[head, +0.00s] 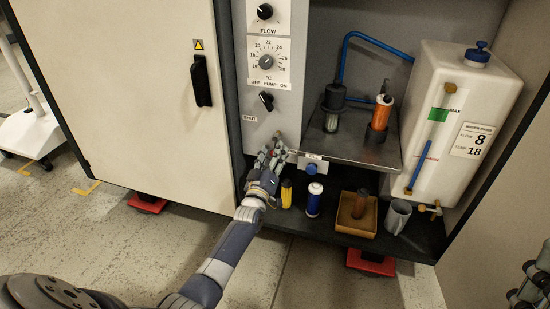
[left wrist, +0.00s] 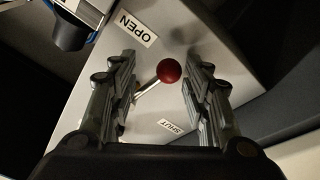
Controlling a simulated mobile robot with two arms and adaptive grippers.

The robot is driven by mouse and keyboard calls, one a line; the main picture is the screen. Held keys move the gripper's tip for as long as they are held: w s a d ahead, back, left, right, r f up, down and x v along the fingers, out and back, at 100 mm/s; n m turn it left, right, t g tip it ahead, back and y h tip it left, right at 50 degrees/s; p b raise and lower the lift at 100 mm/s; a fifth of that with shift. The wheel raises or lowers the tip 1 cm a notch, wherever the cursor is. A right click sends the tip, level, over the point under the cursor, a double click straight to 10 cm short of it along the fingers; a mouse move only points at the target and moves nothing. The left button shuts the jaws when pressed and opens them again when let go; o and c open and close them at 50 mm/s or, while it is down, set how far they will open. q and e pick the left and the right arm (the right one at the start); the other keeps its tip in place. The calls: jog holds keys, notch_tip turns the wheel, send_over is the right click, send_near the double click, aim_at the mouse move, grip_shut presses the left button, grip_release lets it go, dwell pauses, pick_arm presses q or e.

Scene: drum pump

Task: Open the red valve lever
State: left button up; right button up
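The red valve lever shows in the left wrist view as a red ball knob (left wrist: 169,71) on a thin metal rod, set on a grey panel. The rod runs down-left from the knob. An OPEN label (left wrist: 135,27) is above and a SHUT label (left wrist: 171,127) below. My left gripper (left wrist: 159,64) is open, with a finger on each side of the knob and a visible gap to both. In the head view my left gripper (head: 274,153) is at the panel's lower end and largely hides the lever. My right gripper (head: 535,285) is partly seen at the right edge.
Above the lever, the panel carries a pump switch (head: 266,101) and dials. To the right are a metal shelf (head: 350,150), a white tank (head: 455,120), a blue-and-white bottle (head: 314,199) and a tan tray (head: 356,217). A cabinet door (head: 140,110) stands left.

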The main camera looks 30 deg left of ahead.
pick_arm(q)
jog(key=v, duration=1.2)
jog(key=shift+f, duration=0.3)
jog(key=shift+s+d, duration=0.1)
